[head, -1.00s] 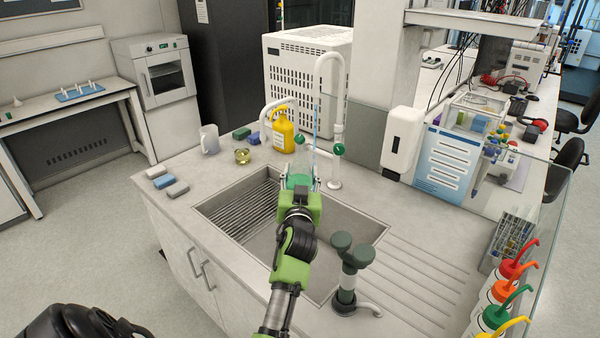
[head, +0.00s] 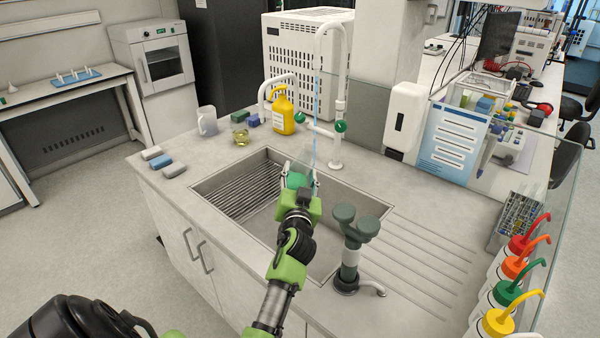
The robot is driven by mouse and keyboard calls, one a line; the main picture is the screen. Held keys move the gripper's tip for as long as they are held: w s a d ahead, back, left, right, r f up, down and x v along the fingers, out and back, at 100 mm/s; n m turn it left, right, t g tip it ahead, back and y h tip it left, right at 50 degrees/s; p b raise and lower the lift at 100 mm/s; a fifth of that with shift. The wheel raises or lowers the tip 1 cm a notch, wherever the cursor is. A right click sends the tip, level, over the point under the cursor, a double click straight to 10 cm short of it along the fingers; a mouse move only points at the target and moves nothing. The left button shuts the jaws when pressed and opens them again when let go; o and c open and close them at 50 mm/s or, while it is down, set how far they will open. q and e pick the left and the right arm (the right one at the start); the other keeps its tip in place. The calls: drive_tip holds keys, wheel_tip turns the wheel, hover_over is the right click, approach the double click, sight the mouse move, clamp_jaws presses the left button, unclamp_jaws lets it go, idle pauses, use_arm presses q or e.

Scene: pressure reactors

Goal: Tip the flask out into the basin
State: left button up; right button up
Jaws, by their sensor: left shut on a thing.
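My left gripper (head: 299,188) is shut on the flask (head: 296,179), which shows as a small teal-green shape between the fingers. The gripper and wrist hide much of the flask, so its mouth, its tilt and how much it holds cannot be told. The gripper and flask are over the steel basin (head: 241,231), toward its back right part. The basin is sunk in the grey counter and has a ribbed slope at its left. My right gripper is not in view.
A white gooseneck tap (head: 342,90) rises behind the basin, with a thin blue line below its spout. A dark green-topped fitting (head: 350,255) stands at the front right. The ribbed drainer (head: 425,255) is clear.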

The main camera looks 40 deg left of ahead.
use_arm(q)
drive_tip(key=shift+m, duration=0.8)
wheel_tip(320, 180, down, 6)
drive_tip(key=b, duration=0.3)
drive_tip(key=shift+r+b, duration=0.15)
drive_tip(key=shift+b, duration=0.25)
drive_tip(key=shift+s+a+m+p, duration=0.15)
drive_tip(key=shift+a+m+p, duration=0.1)
drive_tip(key=shift+m+p, duration=0.1)
drive_tip(key=s+a+f+m, duration=0.2)
drive_tip(key=a+f+m, duration=0.1)
drive_tip(key=m, duration=0.1)
wheel_tip(320, 180, up, 7)
drive_tip(key=s+a+m+p, duration=0.1)
drive_tip(key=a+m+p, duration=0.1)
drive_tip(key=m+p, duration=1)
drive_tip(key=shift+s+a+f+t+h+p, duration=0.15)
drive_tip(key=shift+s+t+h+p, duration=0.05)
drive_tip(key=shift+t+h+p, duration=0.15)
drive_tip(key=shift+m, duration=0.25)
